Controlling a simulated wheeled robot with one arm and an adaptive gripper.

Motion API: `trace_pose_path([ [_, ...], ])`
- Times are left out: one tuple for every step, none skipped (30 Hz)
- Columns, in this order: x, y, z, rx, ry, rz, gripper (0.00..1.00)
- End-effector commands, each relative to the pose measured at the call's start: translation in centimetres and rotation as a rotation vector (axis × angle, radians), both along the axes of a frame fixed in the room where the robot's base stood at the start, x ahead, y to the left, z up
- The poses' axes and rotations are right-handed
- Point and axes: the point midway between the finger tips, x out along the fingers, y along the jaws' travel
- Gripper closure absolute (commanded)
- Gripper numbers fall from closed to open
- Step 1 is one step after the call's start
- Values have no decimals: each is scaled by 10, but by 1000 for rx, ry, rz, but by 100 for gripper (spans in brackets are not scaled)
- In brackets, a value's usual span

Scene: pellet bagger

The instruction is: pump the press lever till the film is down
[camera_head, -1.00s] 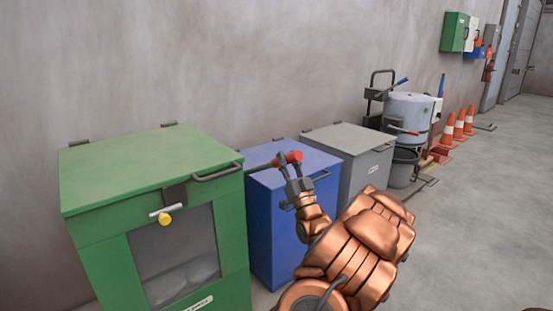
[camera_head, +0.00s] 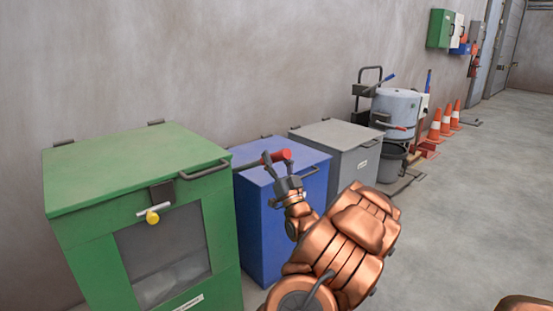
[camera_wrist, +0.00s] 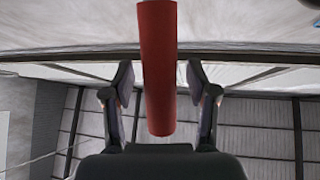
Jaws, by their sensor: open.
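A red grip (camera_head: 276,156) on a dark rod shows at my gripper (camera_head: 277,168) in the head view, above the blue bin. In the wrist view the red grip (camera_wrist: 158,70) is a red cylinder running between the two fingers of my gripper (camera_wrist: 159,85). Gaps show on both sides, so the fingers stand open around it and do not squeeze it. I cannot tell for sure that this is the press lever, or where its rod is fixed. I cannot make out any film.
A green bin (camera_head: 120,170) with a window stands at the left, then a blue bin (camera_head: 262,230) and a grey bin (camera_head: 335,134). Farther back are a grey drum (camera_head: 397,106), a dark bucket (camera_head: 391,163) and orange cones (camera_head: 435,124). The floor at the right is clear.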

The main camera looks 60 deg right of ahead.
Motion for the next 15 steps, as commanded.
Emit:
trace_pose_path([
  [0, 0, 0, 0, 0, 0, 42],
  [0, 0, 0, 0, 0, 0, 42],
  [-1, 0, -1, 0, 0, 0, 42],
  [-1, 1, -1, 0, 0, 0, 42],
  [-2, 1, -2, 0, 0, 0, 42],
  [-4, 2, -4, 1, -1, 0, 42],
  [-5, 3, -5, 1, -1, 0, 42],
  [-7, 4, -7, 1, -2, -1, 42],
  [-10, 6, -10, 1, -1, -2, 42],
  [-12, 8, -12, 1, 0, -1, 42],
  [-14, 10, -15, 1, 1, -2, 42],
  [-18, 12, -19, 2, 2, -2, 42],
  [-20, 14, -22, 2, 3, -2, 42],
  [-23, 15, -25, 2, 2, -2, 42],
  [-26, 18, -28, 2, 1, -1, 42],
])
